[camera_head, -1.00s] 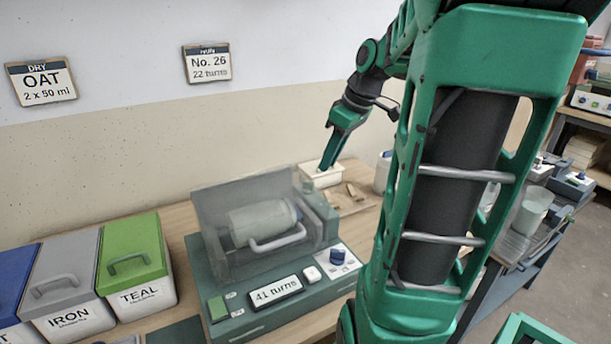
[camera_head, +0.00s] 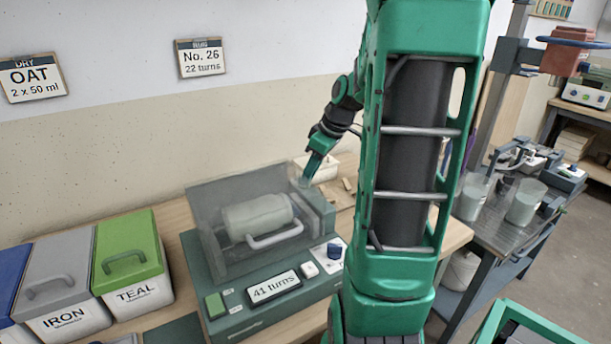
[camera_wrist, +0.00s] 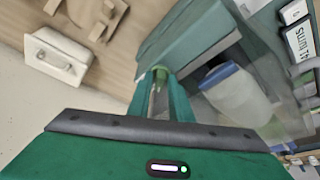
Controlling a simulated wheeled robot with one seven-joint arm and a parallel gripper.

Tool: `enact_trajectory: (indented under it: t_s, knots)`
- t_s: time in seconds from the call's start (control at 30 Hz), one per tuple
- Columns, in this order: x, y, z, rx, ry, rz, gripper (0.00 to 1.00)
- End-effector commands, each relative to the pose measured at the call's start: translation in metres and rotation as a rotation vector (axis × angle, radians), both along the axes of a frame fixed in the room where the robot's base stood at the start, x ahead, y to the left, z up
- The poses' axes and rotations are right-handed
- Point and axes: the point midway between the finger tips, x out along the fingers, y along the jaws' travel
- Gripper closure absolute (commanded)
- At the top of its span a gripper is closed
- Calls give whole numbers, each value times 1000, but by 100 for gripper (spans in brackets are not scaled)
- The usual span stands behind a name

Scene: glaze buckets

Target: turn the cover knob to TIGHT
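A machine with a clear cover (camera_head: 225,190) stands on the bench, with a pale jar (camera_head: 258,218) lying under the cover. A blue knob (camera_head: 334,251) sits on a white plate at the right of its front panel; its lettering is too small to read, so I cannot tell its setting. My gripper (camera_head: 308,176) points down behind the machine's back right corner, away from the blue knob. In the wrist view, my gripper's green fingers (camera_wrist: 160,88) stand apart beside the machine's green housing (camera_wrist: 190,45). A small light-green part shows at their tips; whether they touch it is unclear.
A display (camera_head: 274,288) reads 41 turns. Bins marked IRON (camera_head: 65,300) and TEAL (camera_head: 135,275) stand at left. A side table (camera_head: 515,225) holds clear beakers.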

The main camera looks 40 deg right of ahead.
Motion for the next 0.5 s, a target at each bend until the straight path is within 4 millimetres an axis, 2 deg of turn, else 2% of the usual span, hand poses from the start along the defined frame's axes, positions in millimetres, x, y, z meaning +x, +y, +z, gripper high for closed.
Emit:
enact_trajectory:
  t_s: [0.33,0.4,0.5]
  knots:
    - [1,1,-4,0,0,0,81]
    - [1,1,-4,0,0,0,98]
    - [1,1,-3,0,0,0,100]
